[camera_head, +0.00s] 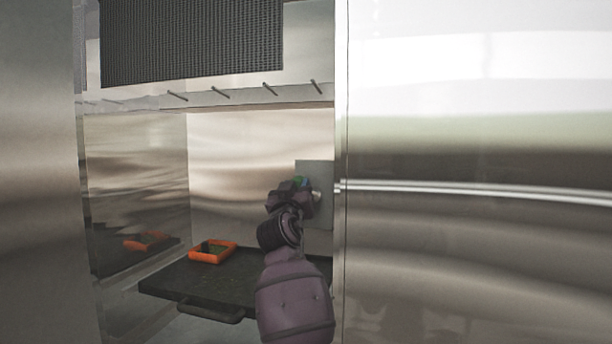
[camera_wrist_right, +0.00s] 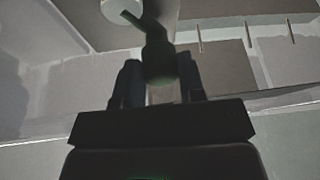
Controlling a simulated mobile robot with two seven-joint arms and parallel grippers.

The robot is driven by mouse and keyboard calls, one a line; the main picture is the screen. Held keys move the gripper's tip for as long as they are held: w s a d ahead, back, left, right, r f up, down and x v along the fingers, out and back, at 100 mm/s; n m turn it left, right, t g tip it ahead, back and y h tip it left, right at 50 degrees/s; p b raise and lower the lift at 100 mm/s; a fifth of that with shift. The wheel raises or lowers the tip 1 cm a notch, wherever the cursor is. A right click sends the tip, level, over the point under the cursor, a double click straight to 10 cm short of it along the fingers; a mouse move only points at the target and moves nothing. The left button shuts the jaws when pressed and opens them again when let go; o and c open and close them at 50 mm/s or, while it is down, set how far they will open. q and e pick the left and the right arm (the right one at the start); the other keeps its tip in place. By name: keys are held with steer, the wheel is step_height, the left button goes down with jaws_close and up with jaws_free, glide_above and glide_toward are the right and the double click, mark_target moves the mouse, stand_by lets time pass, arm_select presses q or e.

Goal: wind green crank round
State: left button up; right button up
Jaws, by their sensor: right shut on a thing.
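The green crank (camera_head: 298,181) shows only as a small green patch in the head view, in front of a grey plate (camera_head: 315,167) on the back wall of the steel recess. My right gripper (camera_head: 302,186) is at it and covers most of it. In the right wrist view, my right gripper (camera_wrist_right: 160,84) is shut on the crank's dark-looking handle (camera_wrist_right: 158,58), with one finger on each side. A thin arm runs from the handle up to a pale round hub (camera_wrist_right: 120,9). My left gripper is in neither view.
A black tray (camera_head: 176,278) with a front handle lies low in the recess. An orange square frame (camera_head: 213,253) lies on it, left of my right arm. Several pegs (camera_head: 270,90) stick out above the opening. A steel panel (camera_head: 480,260) closes the right side.

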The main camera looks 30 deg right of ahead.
arm_select(q)
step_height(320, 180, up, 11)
steer(key=p, duration=1)
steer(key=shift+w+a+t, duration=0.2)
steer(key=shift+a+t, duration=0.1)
arm_select(e)
steer(key=shift+w+a+f+n+t+y, duration=0.3)
steer(key=shift+n+y, duration=0.45)
steer(key=shift+n, duration=0.95)
steer(key=shift+w+d+f+n+t+y, duration=0.1)
steer(key=shift+f+n+y, duration=0.55)
steer(key=shift+n, duration=1.05)
steer(key=shift+w+a+f+n+t+y, duration=0.1)
steer(key=shift+a+f+n+t+y, duration=0.1)
steer(key=shift+n+y, duration=1.1)
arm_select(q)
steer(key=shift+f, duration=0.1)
arm_select(e)
steer(key=shift+n+h, duration=0.4)
steer(key=shift+n, duration=0.1)
steer(key=o, duration=0.8)
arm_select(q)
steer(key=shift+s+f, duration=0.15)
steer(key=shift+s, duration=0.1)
arm_select(e)
steer(key=shift+o, duration=0.6)
